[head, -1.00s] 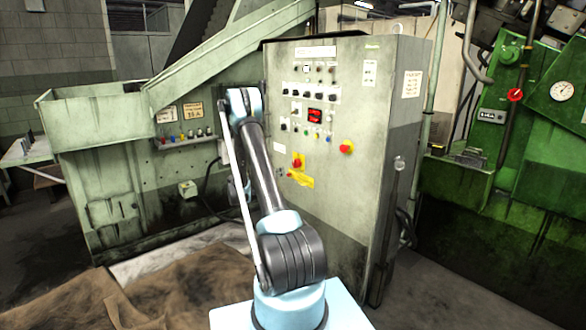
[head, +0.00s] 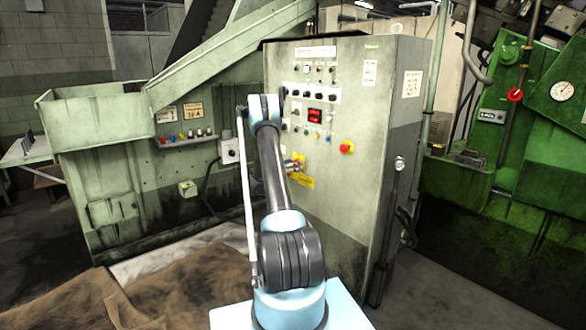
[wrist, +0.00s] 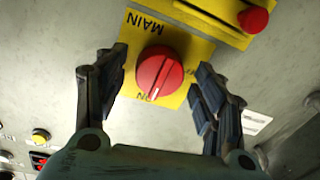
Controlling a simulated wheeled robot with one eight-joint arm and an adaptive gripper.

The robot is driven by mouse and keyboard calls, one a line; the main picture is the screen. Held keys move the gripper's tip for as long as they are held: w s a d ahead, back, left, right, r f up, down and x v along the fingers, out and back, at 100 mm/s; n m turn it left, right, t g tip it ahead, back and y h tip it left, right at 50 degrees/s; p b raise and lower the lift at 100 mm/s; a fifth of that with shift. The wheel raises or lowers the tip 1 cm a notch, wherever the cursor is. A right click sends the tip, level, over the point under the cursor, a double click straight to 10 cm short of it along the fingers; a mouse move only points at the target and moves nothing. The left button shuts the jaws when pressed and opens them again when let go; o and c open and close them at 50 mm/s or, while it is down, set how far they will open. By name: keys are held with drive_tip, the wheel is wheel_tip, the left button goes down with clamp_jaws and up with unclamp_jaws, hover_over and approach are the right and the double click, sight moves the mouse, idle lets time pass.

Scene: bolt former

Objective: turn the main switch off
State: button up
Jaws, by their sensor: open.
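The main switch (wrist: 160,74) is a round red rotary knob on a yellow plate (wrist: 192,48) marked MAIN, which appears upside down in the wrist view. Its white pointer mark lies at the lower edge of the knob, beside a partly visible ON label. My gripper (wrist: 161,60) is open, with one dark finger on each side of the knob. Gaps show between fingers and knob, so it is not gripped; depth is hard to judge. In the head view, my arm hides most of the switch and gripper in front of the cabinet.
A second red button (wrist: 253,19) on yellow sits close to the switch. The grey-green control cabinet (head: 345,215) carries another red knob (head: 347,147) on yellow, and several small buttons and lamps. A green machine (head: 500,220) stands at right; a brown cloth (head: 190,290) lies at lower left.

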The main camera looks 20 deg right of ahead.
drive_tip(key=c, duration=1.1)
drive_tip(key=shift+o, duration=0.2)
drive_tip(key=shift+w+n, duration=0.1)
drive_tip(key=shift+n, duration=0.2)
drive_tip(key=shift+w+a+n+g, duration=0.1)
drive_tip(key=shift+n+g, duration=0.3)
drive_tip(key=shift+n, duration=3.7)
drive_tip(key=shift+w+a+n+g, duration=0.1)
drive_tip(key=shift+n+g, duration=0.3)
drive_tip(key=shift+n, duration=3.7)
drive_tip(key=shift+s+d, duration=0.1)
drive_tip(key=o, duration=1.1)
drive_tip(key=shift+c, duration=0.2)
